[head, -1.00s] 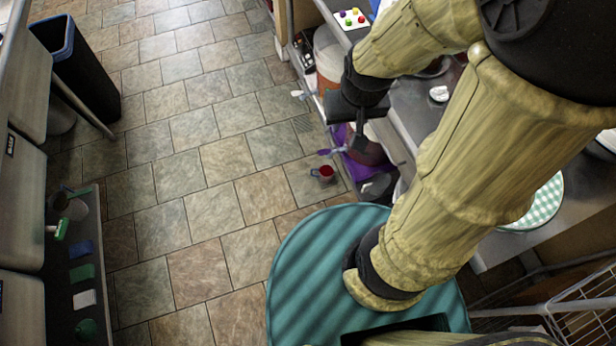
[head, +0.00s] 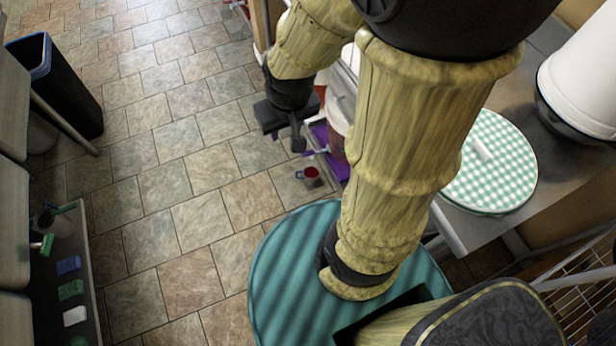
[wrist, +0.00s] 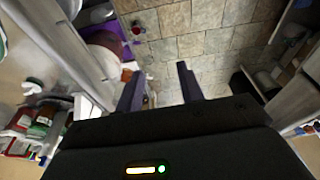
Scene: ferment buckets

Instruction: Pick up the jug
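A small vessel with a red inside and a handle (head: 309,174) stands on the tiled floor in the head view. It may be the jug, but it is too small to be sure. It also shows near the top of the wrist view (wrist: 137,28). My gripper (head: 284,138) hangs up and left of it in the head picture, apart from it. In the wrist view my gripper's two fingers (wrist: 158,78) are spread, with no object held between them. No other clear jug shows.
A purple tray (head: 322,137) lies beside the vessel, with a pinkish bucket (wrist: 103,41) by it. At the right, a counter bears a green checkered round lid (head: 505,175) and a white bucket (head: 585,75). A black bin (head: 75,95) stands far left. The middle floor is open.

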